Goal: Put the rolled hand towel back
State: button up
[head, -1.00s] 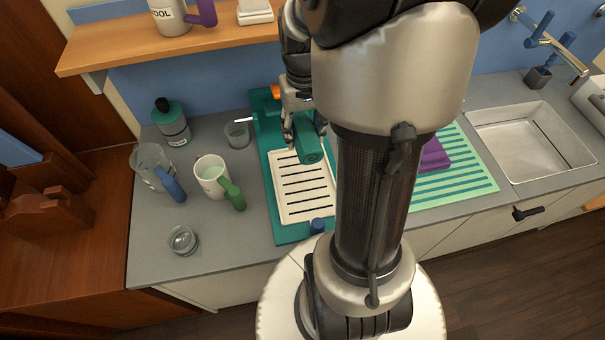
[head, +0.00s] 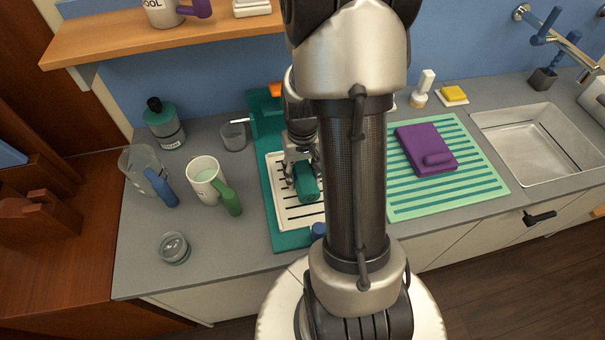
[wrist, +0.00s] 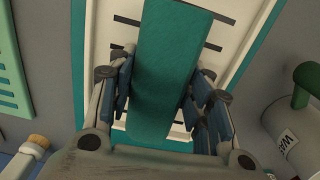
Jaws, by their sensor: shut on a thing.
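The rolled hand towel is a dark teal-green roll (head: 307,186). In the head view it is over the white slotted tray (head: 283,212) of the teal stand. My gripper (head: 301,165) is shut on the towel, with the fingers on either side of it. In the wrist view the towel (wrist: 165,75) runs lengthwise between the fingers of my gripper (wrist: 160,100), over the slotted tray (wrist: 243,30). I cannot tell whether the towel touches the tray. My arm hides part of the tray's right side.
A white mug with a green handle (head: 206,181), a clear jug (head: 143,168) and a small glass (head: 174,247) stand left of the tray. A purple folded towel (head: 420,150) lies on a striped green mat (head: 400,205). A wooden shelf (head: 120,45) is above.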

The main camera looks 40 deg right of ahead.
jog(key=shift+r, duration=0.1)
jog(key=shift+f, duration=0.3)
jog(key=o, duration=1.1)
jog(key=shift+r, duration=0.1)
